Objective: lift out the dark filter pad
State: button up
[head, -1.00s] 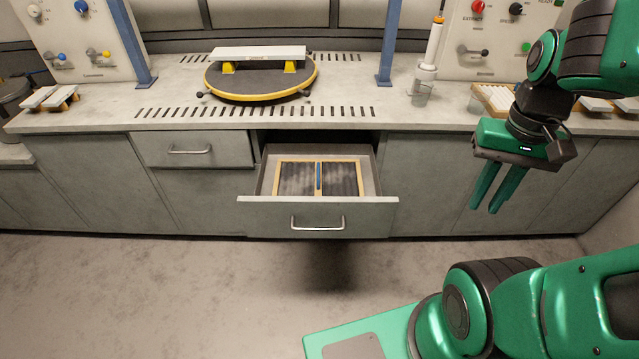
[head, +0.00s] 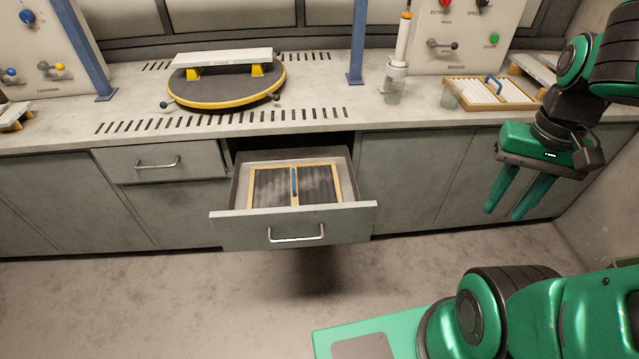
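The dark filter pad (head: 318,184) lies flat inside the open drawer (head: 293,225). It has a light wooden frame, dark panels and a blue handle (head: 293,181) across its middle. My gripper (head: 506,209) hangs to the right of the drawer, in front of the cabinet doors, fingers pointing down. The two green fingers are apart with nothing between them. The gripper is well clear of the pad.
On the counter (head: 330,80) stand a round yellow-rimmed turntable (head: 225,92), a white-padded wooden frame with a blue handle (head: 490,92), glass beakers (head: 391,92) and a blue post (head: 357,40). A closed drawer (head: 158,163) is left of the open one. Floor in front is clear.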

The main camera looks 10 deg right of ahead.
aim_at(316, 182)
jog(key=z, duration=2.55)
jog(key=k, duration=1.15)
jog(key=u, duration=1.85)
jog(key=i, duration=0.95)
